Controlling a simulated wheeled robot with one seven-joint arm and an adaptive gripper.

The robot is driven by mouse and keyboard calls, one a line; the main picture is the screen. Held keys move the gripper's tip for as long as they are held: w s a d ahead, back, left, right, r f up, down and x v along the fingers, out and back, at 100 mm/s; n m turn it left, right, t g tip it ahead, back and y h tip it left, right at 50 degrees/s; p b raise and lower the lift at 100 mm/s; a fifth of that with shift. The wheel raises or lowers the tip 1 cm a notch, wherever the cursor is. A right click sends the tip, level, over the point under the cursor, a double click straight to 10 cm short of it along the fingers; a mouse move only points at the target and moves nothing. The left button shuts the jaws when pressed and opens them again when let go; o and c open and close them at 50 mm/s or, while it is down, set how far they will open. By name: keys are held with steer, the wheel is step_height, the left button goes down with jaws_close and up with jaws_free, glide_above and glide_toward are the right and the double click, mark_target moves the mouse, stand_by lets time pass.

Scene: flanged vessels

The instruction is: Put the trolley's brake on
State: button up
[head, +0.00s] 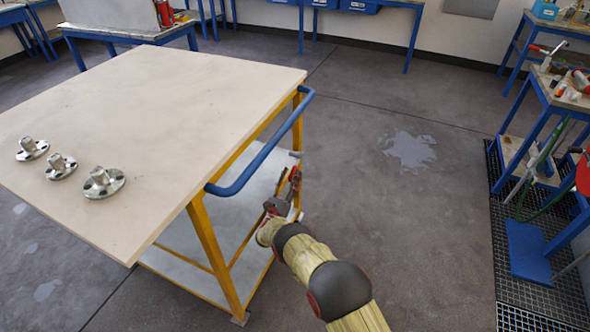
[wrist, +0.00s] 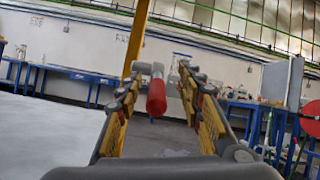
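The trolley has a pale top (head: 160,110), a yellow frame (head: 207,245) and a blue push handle (head: 262,160). In the wrist view a red-gripped lever (wrist: 156,95) on a grey mount hangs beside a yellow post (wrist: 137,40). My gripper (wrist: 160,78) is open, with its fingers on either side of the lever. The red grip shows between them, nearer the left finger; contact cannot be told. In the head view my gripper (head: 287,190) is low at the trolley's handle end, below the blue handle, and partly hides the lever there.
Several metal flanged pieces (head: 103,182) stand on the trolley top. A lower shelf (head: 190,268) lies under it. Blue benches line the walls, and a cluttered blue bench (head: 565,90) stands at the right. The floor (head: 400,220) right of the trolley is open.

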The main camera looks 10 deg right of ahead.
steer(key=s+a, duration=0.4)
steer(key=s, duration=0.2)
steer(key=shift+w+a, duration=0.1)
steer(key=shift+c, duration=0.4)
